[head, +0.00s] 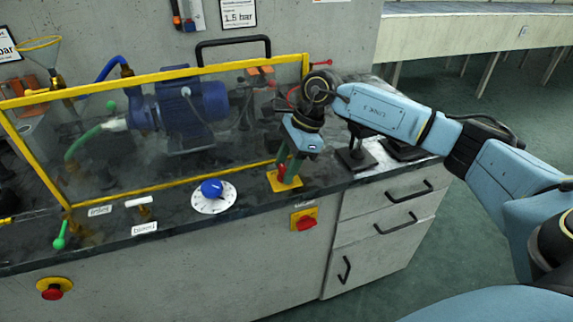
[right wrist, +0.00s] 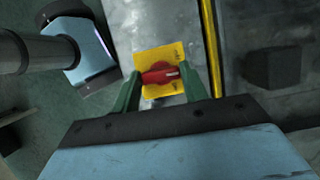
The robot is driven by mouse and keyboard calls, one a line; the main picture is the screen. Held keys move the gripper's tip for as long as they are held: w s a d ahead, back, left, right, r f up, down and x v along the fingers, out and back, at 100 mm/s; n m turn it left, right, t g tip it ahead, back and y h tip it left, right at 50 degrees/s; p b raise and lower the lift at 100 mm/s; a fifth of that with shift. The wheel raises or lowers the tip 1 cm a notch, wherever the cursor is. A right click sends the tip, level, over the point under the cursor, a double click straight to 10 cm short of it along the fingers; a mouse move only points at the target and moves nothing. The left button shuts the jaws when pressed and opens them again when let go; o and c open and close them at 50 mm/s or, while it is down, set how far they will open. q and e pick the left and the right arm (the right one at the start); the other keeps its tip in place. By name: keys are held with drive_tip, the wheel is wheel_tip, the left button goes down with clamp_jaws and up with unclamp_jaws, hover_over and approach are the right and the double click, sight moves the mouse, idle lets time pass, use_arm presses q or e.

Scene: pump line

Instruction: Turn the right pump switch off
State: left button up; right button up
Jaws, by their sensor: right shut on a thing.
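The right pump switch is a red knob on a yellow square plate (head: 286,183) on the bench top, right of the blue dial. Its red knob (right wrist: 161,75) shows well in the right wrist view, lying crosswise on the plate. My right gripper (head: 286,168) comes down on it from above, with green fingers on either side of the knob. It is shut on the knob. In the right wrist view the fingers (right wrist: 160,90) stand at the left and right of the knob. In the head view the fingers partly hide the knob. My left gripper is not in view.
A yellow frame (head: 170,76) encloses the blue pump (head: 185,105) behind the switch. A blue dial (head: 212,189) sits to the left. Another red switch on yellow (head: 304,221) is on the cabinet front, and a red button (head: 54,289) is at lower left.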

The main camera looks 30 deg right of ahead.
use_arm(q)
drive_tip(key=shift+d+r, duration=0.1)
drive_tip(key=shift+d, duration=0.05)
use_arm(e)
drive_tip(key=shift+n, duration=0.3)
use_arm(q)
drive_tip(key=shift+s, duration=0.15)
use_arm(e)
drive_tip(key=o, duration=1)
drive_tip(key=shift+d+r, duration=0.1)
drive_tip(key=shift+r, duration=0.05)
drive_tip(key=shift+d+r, duration=0.1)
drive_tip(key=shift+r, duration=0.2)
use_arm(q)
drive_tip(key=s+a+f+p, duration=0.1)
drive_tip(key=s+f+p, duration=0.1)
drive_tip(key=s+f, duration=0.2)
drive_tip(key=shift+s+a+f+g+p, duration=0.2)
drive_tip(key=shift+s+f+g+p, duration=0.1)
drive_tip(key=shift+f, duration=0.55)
use_arm(e)
drive_tip(key=v, duration=1.2)
drive_tip(key=shift+d+r, duration=0.2)
drive_tip(key=shift+r, duration=0.05)
drive_tip(key=shift+a, duration=0.1)
